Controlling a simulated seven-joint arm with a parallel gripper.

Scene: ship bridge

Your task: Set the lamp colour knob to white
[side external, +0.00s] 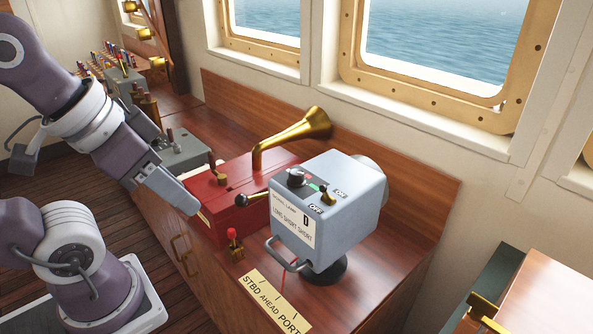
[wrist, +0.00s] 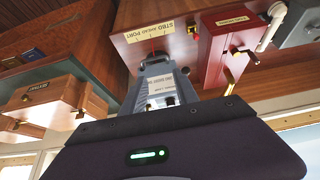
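The signal lamp (side external: 335,205) is a pale blue-grey box on a dark round foot on the wooden console. A black round knob (side external: 297,177) sits on its top, with small red and green marks beside it; its pointed-to colour is too small to read. A brass toggle (side external: 328,198) stands nearby between ON and OFF labels. My gripper (side external: 190,205) is left of the lamp, above the console's front edge and apart from the knob. Its fingers look like one block, so their opening is unclear. The lamp also shows upside down in the wrist view (wrist: 155,72), partly hidden by my wrist.
A small red-tipped lever (side external: 234,240) and a STBD AHEAD PORT plate (side external: 272,302) are at the front edge. A black-knobbed lever (side external: 254,197) juts out left of the lamp.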

